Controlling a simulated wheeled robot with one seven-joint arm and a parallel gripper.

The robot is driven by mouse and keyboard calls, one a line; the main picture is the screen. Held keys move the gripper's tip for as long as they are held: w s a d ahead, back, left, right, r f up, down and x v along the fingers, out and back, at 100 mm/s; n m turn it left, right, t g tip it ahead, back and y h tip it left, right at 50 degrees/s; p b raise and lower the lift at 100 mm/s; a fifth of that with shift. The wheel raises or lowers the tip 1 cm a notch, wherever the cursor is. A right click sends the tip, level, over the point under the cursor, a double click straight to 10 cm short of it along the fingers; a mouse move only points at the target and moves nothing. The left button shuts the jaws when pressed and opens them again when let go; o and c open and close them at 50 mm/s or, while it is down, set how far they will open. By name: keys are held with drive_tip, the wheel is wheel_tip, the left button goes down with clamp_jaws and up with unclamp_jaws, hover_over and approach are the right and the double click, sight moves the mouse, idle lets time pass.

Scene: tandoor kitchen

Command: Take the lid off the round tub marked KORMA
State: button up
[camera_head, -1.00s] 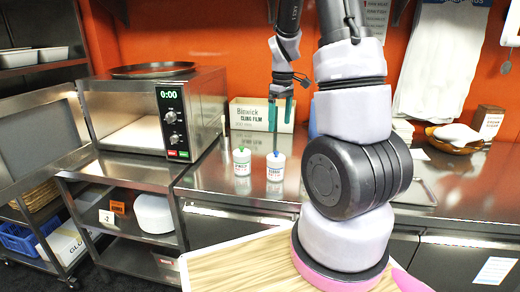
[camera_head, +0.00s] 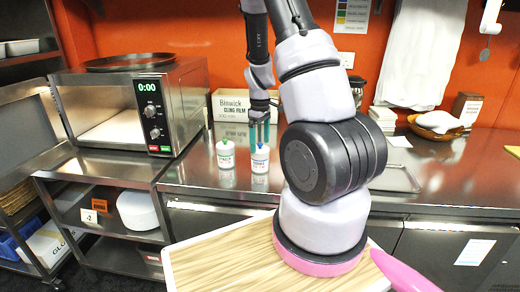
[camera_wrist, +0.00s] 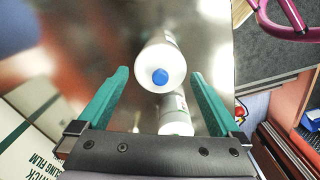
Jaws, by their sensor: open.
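Two white round tubs stand side by side on the steel counter. The right tub (camera_head: 260,167) has a blue knob on its lid, and the left tub (camera_head: 226,160) a green knob. Their lettering is too small to read surely, so I cannot tell which says KORMA. My gripper (camera_head: 260,140) points down, open, just above the blue-knobbed lid. In the wrist view the blue knob (camera_wrist: 160,77) shows between the two teal fingers, apart from both. A second white shape (camera_wrist: 175,124) lies below it there, partly hidden by my gripper.
A cling film box (camera_head: 232,106) stands behind the tubs. A microwave (camera_head: 130,112) is to their left. A flat tray (camera_head: 396,179) and a basket (camera_head: 436,131) are on the counter to the right. A wood-topped board (camera_head: 225,266) is in front.

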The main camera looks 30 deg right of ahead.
drive_tip(key=shift+f, duration=0.25)
drive_tip(key=c, duration=1.2)
drive_tip(key=shift+o, duration=0.2)
